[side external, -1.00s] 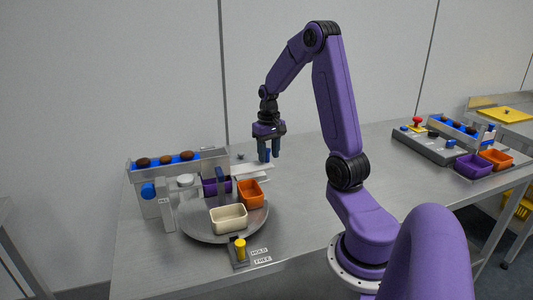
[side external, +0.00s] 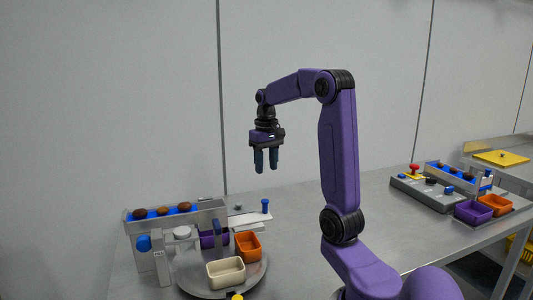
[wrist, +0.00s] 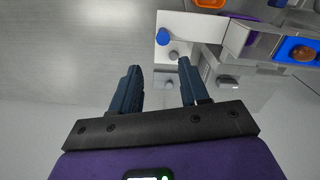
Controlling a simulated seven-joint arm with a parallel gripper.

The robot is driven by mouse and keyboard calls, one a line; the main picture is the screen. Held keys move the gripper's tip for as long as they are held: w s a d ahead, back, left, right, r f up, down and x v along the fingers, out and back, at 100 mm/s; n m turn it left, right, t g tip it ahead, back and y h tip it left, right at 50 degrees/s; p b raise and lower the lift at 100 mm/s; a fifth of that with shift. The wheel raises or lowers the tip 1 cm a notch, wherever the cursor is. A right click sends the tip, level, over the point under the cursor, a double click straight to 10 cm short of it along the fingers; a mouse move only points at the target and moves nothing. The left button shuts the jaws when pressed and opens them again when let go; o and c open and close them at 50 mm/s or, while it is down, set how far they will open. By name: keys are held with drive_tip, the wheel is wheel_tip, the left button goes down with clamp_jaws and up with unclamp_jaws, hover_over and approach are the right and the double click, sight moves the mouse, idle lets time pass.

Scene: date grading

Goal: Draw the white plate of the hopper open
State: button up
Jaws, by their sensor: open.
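The hopper (side external: 150,228) stands at the left of the table, with brown dates in its blue channel. The white plate (side external: 250,219) sticks out from its right side and carries an upright blue knob (side external: 265,206). In the wrist view the white plate (wrist: 196,22) and the blue knob (wrist: 162,36) lie beyond the fingertips. My gripper (side external: 266,170) is open and empty, well above the plate and apart from the knob; its two fingers (wrist: 158,72) point down, with nothing between them.
A grey knob (side external: 238,206) stands behind the white plate. A turntable (side external: 190,282) holds cream (side external: 226,272), orange (side external: 248,246) and purple (side external: 208,241) bins. A second station (side external: 430,195) stands at the right.

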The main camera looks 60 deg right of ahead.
wheel_tip(320, 180, up, 4)
drive_tip(key=shift+f, duration=0.25)
idle(0.4)
drive_tip(key=s+a+f+n, duration=0.1)
drive_tip(key=a+f+n, duration=0.25)
drive_tip(key=a, duration=0.75)
drive_tip(key=a+f+n, duration=0.2)
drive_tip(key=a+n, duration=0.3)
drive_tip(key=a, duration=0.6)
drive_tip(key=s+a+f+n, duration=0.3)
drive_tip(key=s+a+n, duration=0.2)
drive_tip(key=s, duration=0.4)
drive_tip(key=s+a+f+n, duration=0.3)
drive_tip(key=s+a+n, duration=0.2)
drive_tip(key=s, duration=0.4)
drive_tip(key=shift+s+a+f, duration=0.15)
drive_tip(key=shift+a, duration=0.4)
drive_tip(key=shift+c, duration=0.3)
idle(0.4)
